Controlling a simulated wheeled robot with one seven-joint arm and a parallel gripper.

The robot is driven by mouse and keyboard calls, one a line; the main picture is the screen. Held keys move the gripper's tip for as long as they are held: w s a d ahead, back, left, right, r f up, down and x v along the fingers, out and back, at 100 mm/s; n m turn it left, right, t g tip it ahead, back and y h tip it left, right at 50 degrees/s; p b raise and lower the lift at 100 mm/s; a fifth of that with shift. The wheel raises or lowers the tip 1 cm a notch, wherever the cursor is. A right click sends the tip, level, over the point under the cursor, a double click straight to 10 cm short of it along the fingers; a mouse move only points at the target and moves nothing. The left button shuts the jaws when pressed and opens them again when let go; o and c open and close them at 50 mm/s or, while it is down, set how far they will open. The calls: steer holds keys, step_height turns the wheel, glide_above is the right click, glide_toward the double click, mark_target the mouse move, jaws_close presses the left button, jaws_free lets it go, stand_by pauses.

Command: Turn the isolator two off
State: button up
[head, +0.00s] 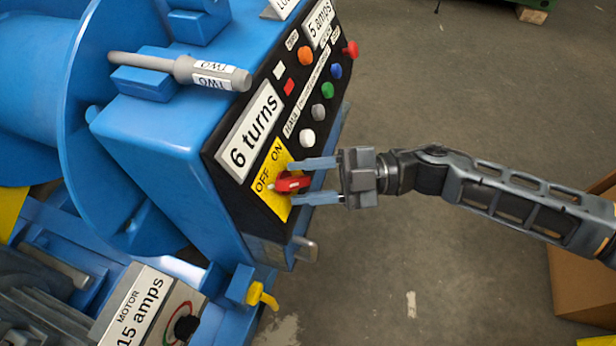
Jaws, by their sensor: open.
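A red rotary handle (291,184) sits on a yellow plate (272,180) marked OFF and ON, on the black front panel of the blue machine. A pale tip at its left end lies near the OFF lettering. No label reading "isolator two" shows beside it. My gripper (318,180) comes in from the right and is open. Its two blue-grey fingers lie one above and one below the red handle in the picture. I cannot tell whether they touch it. A grey cylindrical tool (185,70) labelled TWO rests in a blue holder on top of the machine.
Several coloured buttons (327,90) run up the panel beside a "6 turns" label (251,132). A motor box (150,310) marked 15 amps and a yellow lever (262,296) sit below. A cardboard box (585,270) stands at right. Open floor lies between.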

steer(key=d, duration=0.7)
steer(key=shift+w+d, duration=0.3)
steer(key=shift+d, duration=0.05)
steer(key=shift+d, duration=0.1)
